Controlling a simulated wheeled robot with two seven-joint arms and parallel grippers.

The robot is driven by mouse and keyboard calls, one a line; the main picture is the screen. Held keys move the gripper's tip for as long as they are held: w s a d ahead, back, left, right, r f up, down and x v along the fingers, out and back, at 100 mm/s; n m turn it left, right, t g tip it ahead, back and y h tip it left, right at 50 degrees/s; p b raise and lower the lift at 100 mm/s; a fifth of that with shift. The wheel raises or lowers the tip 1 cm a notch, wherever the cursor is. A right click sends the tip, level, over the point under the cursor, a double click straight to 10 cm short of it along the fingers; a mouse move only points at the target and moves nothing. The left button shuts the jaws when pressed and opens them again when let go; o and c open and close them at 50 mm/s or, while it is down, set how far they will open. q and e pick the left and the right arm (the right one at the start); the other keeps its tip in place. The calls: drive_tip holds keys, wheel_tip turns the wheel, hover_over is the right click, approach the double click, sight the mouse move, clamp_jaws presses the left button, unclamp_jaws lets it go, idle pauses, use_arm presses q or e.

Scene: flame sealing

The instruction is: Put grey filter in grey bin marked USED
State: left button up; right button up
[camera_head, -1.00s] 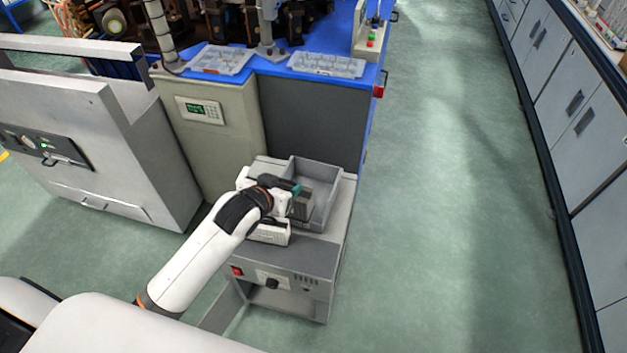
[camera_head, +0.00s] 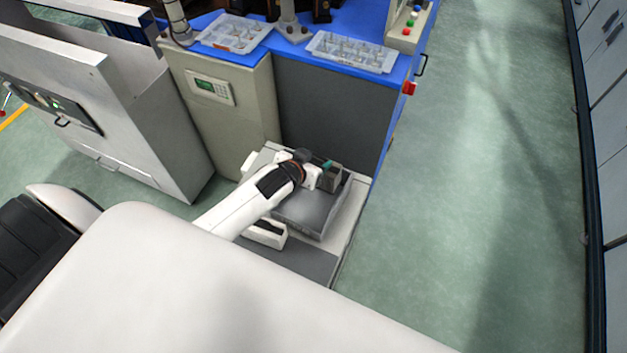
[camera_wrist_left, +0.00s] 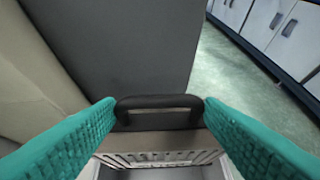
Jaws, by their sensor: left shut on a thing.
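My left gripper (camera_head: 322,172) is shut on the black handle of the grey filter (camera_head: 333,181). In the left wrist view the teal finger pads of the gripper (camera_wrist_left: 160,112) press on both ends of the handle, and the slotted top of the filter (camera_wrist_left: 165,158) shows below it. The filter is at the far end of the grey bin (camera_head: 305,216). I cannot tell whether it hangs above the bin or touches its floor. My arm hides part of the bin, and no USED marking is readable. My right gripper is not in view.
A white block with a dark top (camera_head: 266,233) lies left of the bin on the low cabinet. Behind stands the blue-topped machine (camera_head: 335,115) with clear trays (camera_head: 352,51) on it. A beige panel with a display (camera_head: 210,90) is at the left. Open green floor (camera_head: 470,190) lies right.

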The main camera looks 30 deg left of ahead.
use_arm(q)
wheel_tip(320, 180, down, 9)
drive_tip(key=shift+w+r+b, duration=0.1)
drive_tip(key=shift+b, duration=0.6)
drive_tip(key=shift+f, duration=0.25)
drive_tip(key=o, duration=1.7)
drive_tip(key=shift+o, duration=0.2)
drive_tip(key=shift+r, duration=0.1)
drive_tip(key=shift+r, duration=0.15)
drive_tip(key=p+v, duration=0.2)
drive_tip(key=v, duration=1)
